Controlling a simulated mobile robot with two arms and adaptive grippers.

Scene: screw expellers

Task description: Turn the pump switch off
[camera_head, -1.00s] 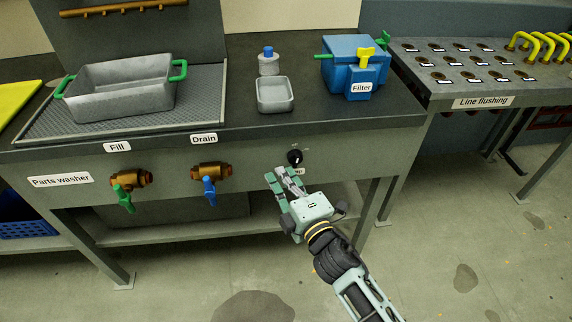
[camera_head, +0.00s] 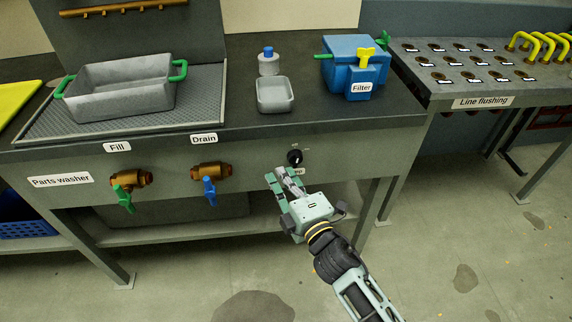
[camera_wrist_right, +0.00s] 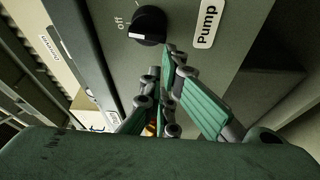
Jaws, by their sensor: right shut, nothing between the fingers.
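The pump switch is a round black knob (camera_head: 295,157) on the grey front panel of the parts washer. It also shows in the right wrist view (camera_wrist_right: 149,25), with a white mark on its lower left side, close to the printed word "off". The white "Pump" label (camera_wrist_right: 207,24) is beside the knob in that view and mostly hidden by my gripper in the head view. My right gripper (camera_head: 281,173) is shut and empty, its fingertips just below the knob. In the wrist view the fingers (camera_wrist_right: 167,65) point up towards the knob; contact cannot be told. My left gripper is not in view.
A drain valve with a blue handle (camera_head: 209,191) and a fill valve with a green handle (camera_head: 124,198) stick out left of the knob. A metal basin (camera_head: 120,92), a small tray (camera_head: 275,95) and a blue filter box (camera_head: 350,50) stand on top.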

